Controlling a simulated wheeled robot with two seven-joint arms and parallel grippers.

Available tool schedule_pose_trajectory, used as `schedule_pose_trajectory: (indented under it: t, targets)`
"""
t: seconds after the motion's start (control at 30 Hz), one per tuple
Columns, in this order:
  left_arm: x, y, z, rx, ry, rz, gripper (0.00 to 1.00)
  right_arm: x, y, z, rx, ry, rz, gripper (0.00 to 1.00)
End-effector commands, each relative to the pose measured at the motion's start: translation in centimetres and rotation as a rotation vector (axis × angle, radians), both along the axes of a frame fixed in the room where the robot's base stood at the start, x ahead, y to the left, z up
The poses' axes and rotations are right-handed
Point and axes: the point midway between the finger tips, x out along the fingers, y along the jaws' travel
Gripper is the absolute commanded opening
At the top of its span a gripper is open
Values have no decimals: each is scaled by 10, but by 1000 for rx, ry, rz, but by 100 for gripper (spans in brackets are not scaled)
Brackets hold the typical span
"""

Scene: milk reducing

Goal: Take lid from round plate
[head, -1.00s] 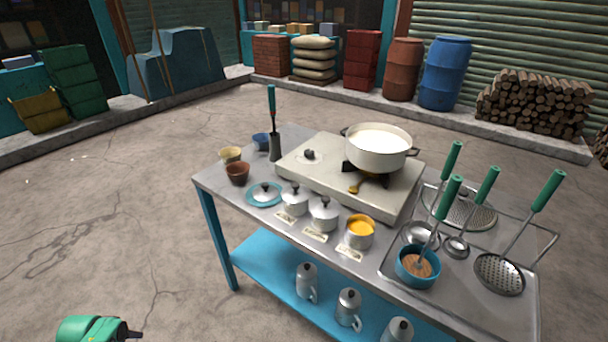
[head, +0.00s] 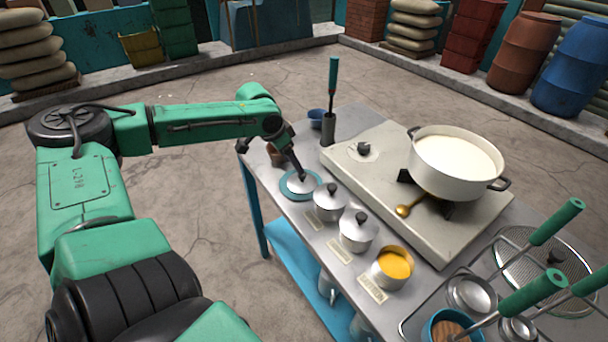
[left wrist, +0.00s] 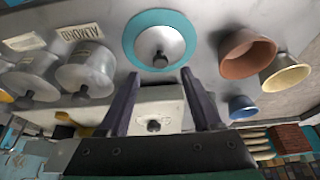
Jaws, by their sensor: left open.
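The round plate (head: 289,192) is teal and lies flat on the metal table at its left end. A silver lid (head: 297,185) with a dark knob lies on it. In the left wrist view the plate (left wrist: 132,45) shows as a teal ring around the lid (left wrist: 172,38), whose knob (left wrist: 159,59) points toward the camera. My left gripper (head: 301,176) is right at the lid, its fingers pointing down at the knob. In the left wrist view its two fingers (left wrist: 158,92) are apart, with the knob just beyond the gap between them. My right gripper is not seen.
Two lidded pots (head: 330,204) (head: 357,233) and an open pot of orange contents (head: 392,268) stand right of the plate. A brown bowl (left wrist: 247,55) and a yellow bowl (left wrist: 285,73) are close by. The stove (head: 370,185) carries a large white pot (head: 452,165).

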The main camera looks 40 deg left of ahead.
Motion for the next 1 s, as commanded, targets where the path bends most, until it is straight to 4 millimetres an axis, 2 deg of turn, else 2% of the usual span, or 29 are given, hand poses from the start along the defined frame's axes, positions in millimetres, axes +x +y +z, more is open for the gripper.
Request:
schedule_pose_trajectory:
  t: [0.23, 0.4, 0.67, 0.7, 0.77, 0.8, 0.87, 1.0]
  targets:
    - [9, -3, -26, 2, 5, -1, 66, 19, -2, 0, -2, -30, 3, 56]
    - [20, -6, -52, 2, 2, -1, 66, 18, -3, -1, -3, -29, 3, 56]
    - [23, -7, -56, -1, -3, 1, 66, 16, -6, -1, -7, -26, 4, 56]
    - [23, -7, -56, -1, -3, 1, 58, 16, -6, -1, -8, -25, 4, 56]
    - [23, -7, -56, -1, -3, 1, 35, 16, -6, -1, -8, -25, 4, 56]
    - [23, -7, -56, -1, -3, 1, 20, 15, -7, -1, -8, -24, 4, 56]
    - [23, -7, -56, -1, -3, 1, 0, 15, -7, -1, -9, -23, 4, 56]
    - [23, -7, -56, -1, -3, 1, 0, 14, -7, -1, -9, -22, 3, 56]
